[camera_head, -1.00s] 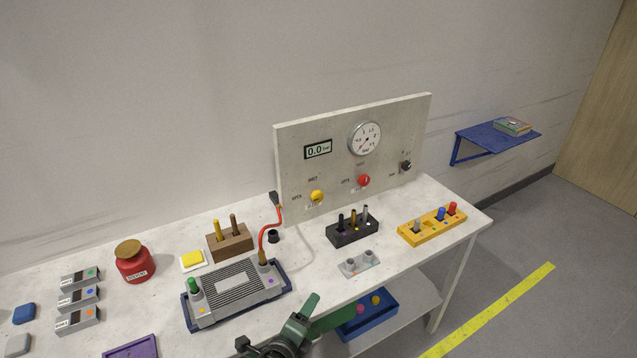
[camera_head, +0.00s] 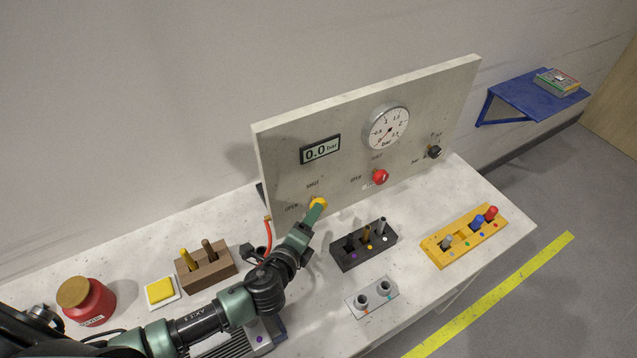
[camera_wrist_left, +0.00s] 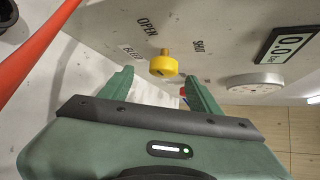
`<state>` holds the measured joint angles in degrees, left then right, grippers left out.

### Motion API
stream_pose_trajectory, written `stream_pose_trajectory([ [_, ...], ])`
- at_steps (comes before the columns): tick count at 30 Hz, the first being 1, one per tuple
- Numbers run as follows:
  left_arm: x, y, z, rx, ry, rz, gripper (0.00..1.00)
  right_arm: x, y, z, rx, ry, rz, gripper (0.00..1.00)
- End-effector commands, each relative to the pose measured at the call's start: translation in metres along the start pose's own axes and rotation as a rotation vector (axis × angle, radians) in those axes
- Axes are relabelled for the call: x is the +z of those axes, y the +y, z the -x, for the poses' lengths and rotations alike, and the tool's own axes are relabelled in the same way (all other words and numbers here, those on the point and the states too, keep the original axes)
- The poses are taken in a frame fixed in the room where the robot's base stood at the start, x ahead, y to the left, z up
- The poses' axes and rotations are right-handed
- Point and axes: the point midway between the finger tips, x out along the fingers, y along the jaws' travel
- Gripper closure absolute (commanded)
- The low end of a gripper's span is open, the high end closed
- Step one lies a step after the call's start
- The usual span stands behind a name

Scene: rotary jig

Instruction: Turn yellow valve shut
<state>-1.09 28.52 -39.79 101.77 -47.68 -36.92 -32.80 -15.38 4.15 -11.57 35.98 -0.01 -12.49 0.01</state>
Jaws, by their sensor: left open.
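The yellow valve (camera_head: 319,202) is a small knob on the upright grey panel (camera_head: 440,95), at its lower left. It also shows in the left wrist view (camera_wrist_left: 163,66), with OPEN and SHUT printed on either side of it. My left gripper (camera_head: 314,213) reaches up to the knob and partly covers it in the head view. In the left wrist view the left gripper's fingers (camera_wrist_left: 160,82) are apart, with the knob just beyond and between their tips. Nothing is held. My right gripper is not in view.
A display (camera_head: 320,149) reading 0.0 bar, a gauge (camera_head: 386,127), a red knob (camera_head: 380,177) and a black knob (camera_head: 434,152) are on the panel. A red hose (camera_head: 268,235) runs close by the left arm. A black block (camera_head: 350,256) stands in front.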

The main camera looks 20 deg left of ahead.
Motion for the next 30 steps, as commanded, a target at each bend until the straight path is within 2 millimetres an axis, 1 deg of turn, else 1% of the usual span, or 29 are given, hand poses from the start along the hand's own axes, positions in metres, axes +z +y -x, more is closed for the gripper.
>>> stream_pose_trajectory([
  [2, -0.001, 0.000, -0.004, 0.001, 0.001, 0.001, 0.38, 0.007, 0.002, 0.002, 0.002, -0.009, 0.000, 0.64],
  [5, 0.000, -0.002, -0.016, -0.001, -0.001, 0.001, 0.38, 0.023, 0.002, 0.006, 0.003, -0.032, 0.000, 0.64],
  [9, 0.000, -0.002, -0.040, -0.001, -0.001, 0.001, 0.38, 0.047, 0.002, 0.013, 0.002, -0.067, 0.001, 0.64],
  [12, 0.000, -0.002, -0.056, 0.000, 0.000, 0.000, 0.38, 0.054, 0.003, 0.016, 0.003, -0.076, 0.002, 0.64],
  [14, 0.000, -0.002, -0.063, 0.000, -0.001, 0.000, 0.38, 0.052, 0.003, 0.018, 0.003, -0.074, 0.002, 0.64],
  [16, 0.000, -0.001, -0.069, 0.000, 0.000, 0.001, 0.38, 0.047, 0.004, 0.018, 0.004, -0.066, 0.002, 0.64],
  [21, -0.001, 0.000, -0.077, 0.000, 0.001, 0.000, 0.38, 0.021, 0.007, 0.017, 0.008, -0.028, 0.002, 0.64],
  [22, -0.001, 0.000, -0.077, 0.000, 0.001, 0.001, 0.38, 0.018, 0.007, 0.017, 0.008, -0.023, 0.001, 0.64],
  [24, -0.001, 0.000, -0.078, 0.000, 0.001, 0.001, 0.38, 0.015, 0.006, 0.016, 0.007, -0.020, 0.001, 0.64],
  [28, -0.001, 0.000, -0.077, 0.000, 0.001, 0.001, 0.38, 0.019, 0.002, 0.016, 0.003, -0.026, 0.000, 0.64],
  [29, -0.001, 0.000, -0.077, 0.000, 0.001, 0.001, 0.46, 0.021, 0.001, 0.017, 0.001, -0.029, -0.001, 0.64],
  [30, -0.001, 0.000, -0.077, 0.000, 0.001, 0.001, 0.57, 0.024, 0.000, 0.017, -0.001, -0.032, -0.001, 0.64],
])
